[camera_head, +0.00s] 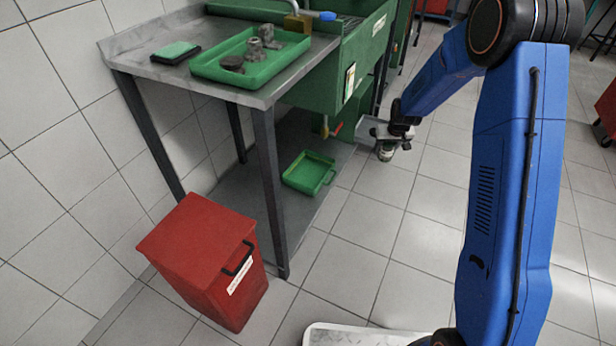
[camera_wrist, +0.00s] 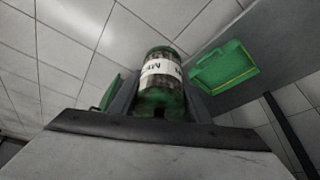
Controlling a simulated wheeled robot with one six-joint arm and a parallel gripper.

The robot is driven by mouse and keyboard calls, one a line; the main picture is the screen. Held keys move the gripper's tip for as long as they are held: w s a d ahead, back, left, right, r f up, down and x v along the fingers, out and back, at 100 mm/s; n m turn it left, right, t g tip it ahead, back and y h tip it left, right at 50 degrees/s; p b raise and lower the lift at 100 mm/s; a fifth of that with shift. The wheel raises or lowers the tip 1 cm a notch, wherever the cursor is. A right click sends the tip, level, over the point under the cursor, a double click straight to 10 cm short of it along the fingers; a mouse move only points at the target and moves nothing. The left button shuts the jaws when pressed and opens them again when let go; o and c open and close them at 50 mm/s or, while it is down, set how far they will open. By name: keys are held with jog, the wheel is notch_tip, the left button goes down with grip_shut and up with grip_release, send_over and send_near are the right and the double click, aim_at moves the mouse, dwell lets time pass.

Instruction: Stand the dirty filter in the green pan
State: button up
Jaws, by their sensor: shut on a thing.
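My gripper (camera_head: 382,133) is shut on the dirty filter (camera_head: 386,154), a small canister with a white band. The filter hangs below the jaws over the tiled floor, to the right of the green pan (camera_head: 296,182). In the wrist view the filter (camera_wrist: 162,75) stands between the fingers, with its printed white label facing the camera and a greenish, dirty body. The green pan also shows in the wrist view (camera_wrist: 207,82), apart from the filter at the upper right. The pan is shallow, looks empty, and sits low on the grey surface under the bench.
A metal bench (camera_head: 130,52) carries a green tray (camera_head: 205,68) with several grey parts. Its dark leg (camera_head: 270,190) stands left of the pan. A lidded red bin (camera_head: 195,255) stands in front. Green sink unit (camera_head: 325,85) is behind. Floor right of the pan is clear.

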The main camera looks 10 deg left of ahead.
jog(key=s+a+f+m+h, duration=0.1)
jog(key=a+f, duration=0.7)
jog(key=a, duration=0.4)
jog(key=a+f+m, duration=0.2)
jog(key=a+f, duration=0.6)
jog(key=a, duration=0.3)
jog(key=s+a+f+m+h, duration=0.1)
jog(key=a+f, duration=0.6)
jog(key=a, duration=0.5)
send_over(310, 173)
jog(key=shift+s+d+f, duration=0.1)
jog(key=shift+s+f, duration=0.05)
jog(key=shift+f, duration=1.75)
jog(key=shift+f, duration=0.6)
jog(key=o, duration=1.2)
jog(key=shift+o, duration=0.2)
